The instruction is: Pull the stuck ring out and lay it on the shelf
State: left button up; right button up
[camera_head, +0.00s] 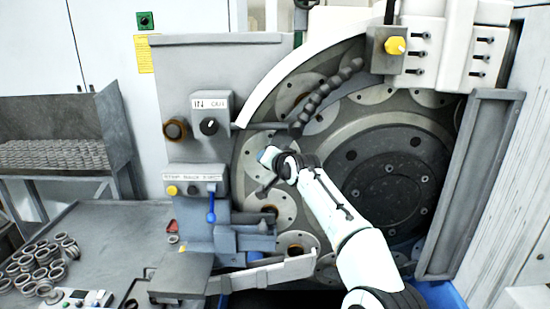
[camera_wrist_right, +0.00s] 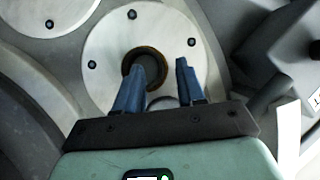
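In the right wrist view, a brownish ring (camera_wrist_right: 160,58) sits in the hole of a round light metal disc (camera_wrist_right: 105,60). My right gripper (camera_wrist_right: 157,75) is open in front of this disc. Its left blue finger overlaps the ring's hole in the picture, and its right finger stands to the right of the ring. I cannot tell whether either finger touches the ring. In the head view my right gripper (camera_head: 266,158) is at the grinder's face and hides part of it. A grey shelf-like surface (camera_head: 110,225) lies at lower left. My left gripper is not in view.
Several loose rings (camera_head: 40,262) lie on the left of the grey surface. A rack (camera_head: 60,105) with many rings stands behind. A blue lever (camera_head: 211,208), a switch panel (camera_head: 195,180) and a dark segmented hose (camera_head: 325,95) are near my right gripper.

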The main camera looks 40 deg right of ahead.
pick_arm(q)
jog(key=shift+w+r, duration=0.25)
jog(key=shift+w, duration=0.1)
pick_arm(e)
jog(key=shift+w+d+f, duration=0.2)
jog(key=shift+w+f, duration=0.05)
jog(key=shift+w, duration=0.3)
grip_shut()
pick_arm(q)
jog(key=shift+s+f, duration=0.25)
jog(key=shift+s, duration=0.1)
pick_arm(e)
jog(key=shift+s+a, duration=0.2)
jog(key=shift+s, duration=0.05)
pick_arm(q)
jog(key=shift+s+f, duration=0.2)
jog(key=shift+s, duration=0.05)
pick_arm(e)
jog(key=shift+s+a, duration=0.2)
jog(key=shift+s, duration=0.05)
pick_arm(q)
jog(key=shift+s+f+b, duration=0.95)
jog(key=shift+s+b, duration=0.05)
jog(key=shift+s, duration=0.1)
pick_arm(e)
jog(key=shift+s+a, duration=0.8)
jog(key=shift+s, duration=0.05)
